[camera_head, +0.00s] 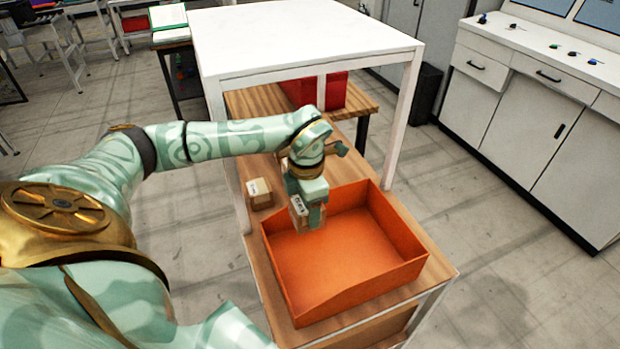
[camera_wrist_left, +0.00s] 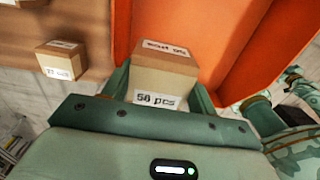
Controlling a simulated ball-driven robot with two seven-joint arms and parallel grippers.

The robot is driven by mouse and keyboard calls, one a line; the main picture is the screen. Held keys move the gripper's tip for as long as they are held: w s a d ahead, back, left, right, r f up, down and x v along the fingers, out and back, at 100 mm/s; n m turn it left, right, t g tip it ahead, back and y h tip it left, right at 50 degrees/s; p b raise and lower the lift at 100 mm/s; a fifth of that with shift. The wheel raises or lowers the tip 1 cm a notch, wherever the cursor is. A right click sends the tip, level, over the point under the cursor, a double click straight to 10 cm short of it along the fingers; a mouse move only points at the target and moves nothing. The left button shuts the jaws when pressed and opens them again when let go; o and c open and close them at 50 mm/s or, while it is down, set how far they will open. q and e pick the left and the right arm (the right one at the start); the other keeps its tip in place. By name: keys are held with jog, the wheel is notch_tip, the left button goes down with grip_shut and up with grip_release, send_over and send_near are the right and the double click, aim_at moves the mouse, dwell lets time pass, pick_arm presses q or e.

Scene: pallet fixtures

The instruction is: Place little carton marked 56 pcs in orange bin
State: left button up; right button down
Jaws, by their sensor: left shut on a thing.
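My left gripper (camera_head: 306,203) is shut on a small brown carton (camera_head: 299,211) and holds it over the left back part of the orange bin (camera_head: 345,258). In the left wrist view the held carton (camera_wrist_left: 166,72) sits between the two green fingers (camera_wrist_left: 160,92). Its white front label reads like "56 pcs", and the middle digit is slightly blurred. The orange bin (camera_wrist_left: 222,35) shows behind it there, with bare floor visible. The bin stands on the wooden table and looks empty.
Another small carton (camera_head: 259,193) stands on the wooden table (camera_head: 258,268), left of the bin; it also shows in the left wrist view (camera_wrist_left: 60,60). A white shelf top (camera_head: 305,38) on posts rises over the table's back. A red container (camera_head: 335,92) stands further back.

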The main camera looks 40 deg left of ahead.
aim_at(307, 218)
pick_arm(q)
notch_tip(307, 218, down, 4)
jog(key=shift+a+r, duration=0.1)
jog(key=shift+r, duration=0.15)
jog(key=shift+f, duration=0.55)
jog(key=o, duration=1.1)
notch_tip(307, 218, up, 13)
jog(key=shift+r, duration=0.15)
